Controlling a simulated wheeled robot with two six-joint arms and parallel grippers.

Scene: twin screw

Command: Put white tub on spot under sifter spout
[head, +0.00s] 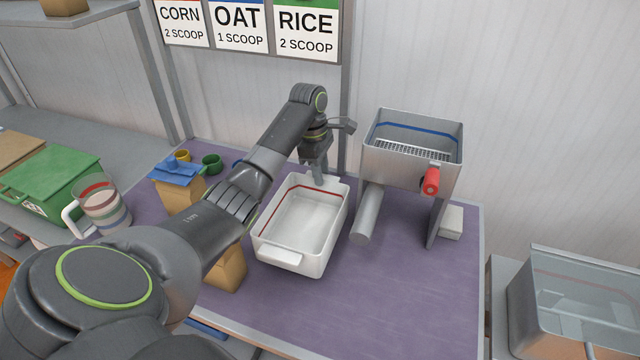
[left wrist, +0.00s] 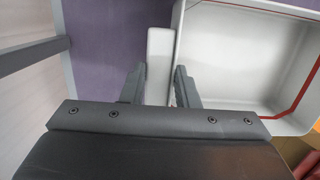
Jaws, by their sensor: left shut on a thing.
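The white tub (head: 299,224) has a red line inside and stands empty on the purple mat, left of the sifter. My left gripper (head: 318,178) is at the tub's far end, shut on its handle tab. The left wrist view shows the fingers (left wrist: 160,88) on either side of the white tab, with the tub (left wrist: 240,50) to the right. The sifter (head: 412,150) is a grey metal box on legs with a red handle (head: 431,180). Its tube-like spout (head: 367,214) slopes down just right of the tub. The spot under the spout cannot be made out. My right gripper is not in view.
A clear bin (head: 570,310) stands at the lower right. Blue-topped paper bag (head: 178,182), small cups (head: 211,163) and a measuring jug (head: 101,205) are at the left. A small white block (head: 452,222) lies by the sifter's right leg. The mat's (head: 400,300) front right is clear.

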